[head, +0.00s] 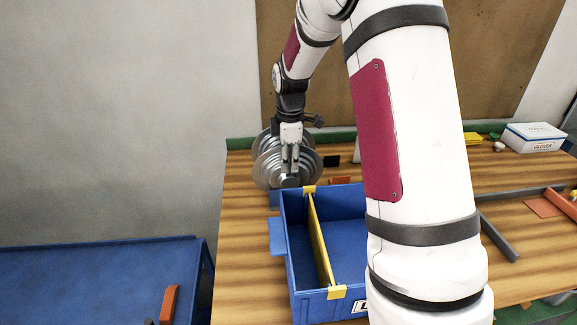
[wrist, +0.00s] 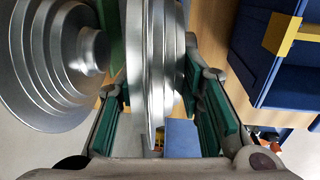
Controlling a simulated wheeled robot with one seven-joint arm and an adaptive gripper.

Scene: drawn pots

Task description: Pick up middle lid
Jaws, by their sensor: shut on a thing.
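Several round silver stepped lids stand on edge, close together, at the back left of the table. In the head view the front lid (head: 306,164) partly hides the lid behind it (head: 266,140). My gripper (head: 290,166) points down among them. In the wrist view my gripper (wrist: 158,75) has a green-padded finger on each side of the middle lid (wrist: 152,60), which shows nearly edge-on, and is shut on it. Another lid (wrist: 45,65) with a round knob stands outside the left finger. A blue support (wrist: 181,138) shows low between the fingers; the lids' lower edges are mostly hidden.
A blue bin (head: 345,240) with a yellow divider (head: 320,240) stands just in front of the lids. A white glove box (head: 535,137) and a grey bar (head: 497,238) lie to the right. A blue surface (head: 90,275) is at lower left.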

